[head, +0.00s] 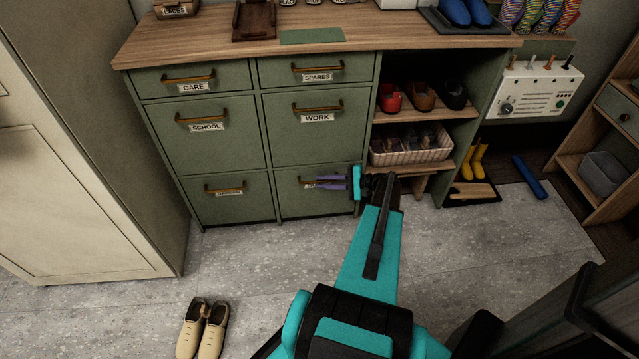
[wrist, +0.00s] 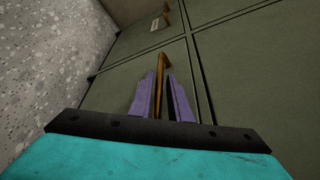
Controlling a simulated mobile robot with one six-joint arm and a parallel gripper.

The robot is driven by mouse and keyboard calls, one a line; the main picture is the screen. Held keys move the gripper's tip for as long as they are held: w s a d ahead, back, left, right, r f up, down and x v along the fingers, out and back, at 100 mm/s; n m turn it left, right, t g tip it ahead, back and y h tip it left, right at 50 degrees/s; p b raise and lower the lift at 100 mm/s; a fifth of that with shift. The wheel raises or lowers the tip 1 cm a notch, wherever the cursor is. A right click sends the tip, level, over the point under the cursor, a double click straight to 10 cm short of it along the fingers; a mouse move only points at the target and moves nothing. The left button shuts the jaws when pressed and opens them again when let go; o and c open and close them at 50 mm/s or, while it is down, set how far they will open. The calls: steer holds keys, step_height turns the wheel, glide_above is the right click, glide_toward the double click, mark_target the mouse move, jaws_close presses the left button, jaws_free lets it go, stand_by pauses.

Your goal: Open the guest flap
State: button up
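The green cabinet has labelled fronts. The lower right flap (head: 287,204) is closed, and its label is mostly hidden by my gripper, so I cannot read whether it says guest. My gripper (head: 317,181) reaches in from the right, its two purple fingers lying along that flap's brass handle (head: 306,181). In the wrist view the brass handle (wrist: 162,63) runs between the purple fingers of my gripper (wrist: 161,82), one on each side. I cannot tell whether they touch it. The lower left flap (head: 232,209) is closed, its label too small to read.
Closed fronts marked SCHOOL (head: 203,145), WORK (head: 313,140), CARE (head: 185,80) and SPARES (head: 312,68) sit above. An open shoe shelf (head: 440,112) is to the right. Beige shoes (head: 203,327) stand on the floor at front left. The floor before the flaps is clear.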

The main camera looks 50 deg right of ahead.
steer(key=shift+x, duration=0.95)
jaws_close()
steer(key=shift+a, duration=0.1)
steer(key=shift+s, duration=0.1)
